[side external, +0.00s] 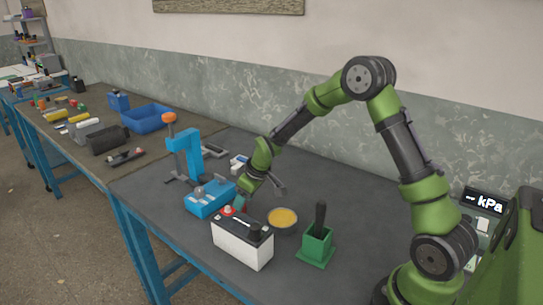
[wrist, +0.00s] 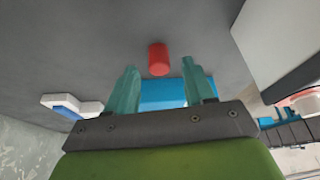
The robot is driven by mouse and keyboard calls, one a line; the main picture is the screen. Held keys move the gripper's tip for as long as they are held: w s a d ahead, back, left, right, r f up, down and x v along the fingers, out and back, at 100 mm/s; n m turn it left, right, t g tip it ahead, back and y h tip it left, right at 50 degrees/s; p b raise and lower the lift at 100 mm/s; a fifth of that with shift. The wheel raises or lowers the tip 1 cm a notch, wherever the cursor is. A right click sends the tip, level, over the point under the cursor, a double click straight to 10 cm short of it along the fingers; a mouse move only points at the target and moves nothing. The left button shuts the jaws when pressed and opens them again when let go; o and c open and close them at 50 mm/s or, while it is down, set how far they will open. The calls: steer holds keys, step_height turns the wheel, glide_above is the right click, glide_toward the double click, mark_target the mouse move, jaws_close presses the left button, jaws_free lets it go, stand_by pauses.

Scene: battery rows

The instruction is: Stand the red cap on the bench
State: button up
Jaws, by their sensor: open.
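The red cap (wrist: 158,58) shows in the wrist view as a small cylinder against the grey bench (wrist: 100,30). It lies between the lines of my fingers, around or just beyond their tips. I cannot tell whether it is upright or on its side, or whether it touches a finger. My gripper (wrist: 160,67) is open, with teal fingers on either side of the cap's line. In the side view my gripper (side external: 239,203) is low, just behind the white battery (side external: 241,245). A red piece (side external: 227,210) shows at the battery's left back corner; its identity is unclear.
A green holder (side external: 317,247) with a black handle stands farther right. A blue stand with an orange knob (side external: 169,118) rises behind left. The bench's front left is clear.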

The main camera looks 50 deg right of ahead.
steer(key=s+a+r+m+t, duration=0.1)
steer(key=s+a+r+m, duration=0.1)
steer(key=s+r, duration=0.65)
steer(key=s+a+r+m, duration=0.1)
steer(key=s+a+r, duration=0.2)
steer(key=s+r, duration=0.55)
steer(key=s+a+r+m+t+y, duration=0.1)
steer(key=s+a+r+m, duration=0.2)
steer(key=s, duration=0.6)
steer(key=shift+s+a+r+t, duration=0.25)
steer(key=shift+r+t, duration=0.15)
steer(key=shift+r, duration=0.5)
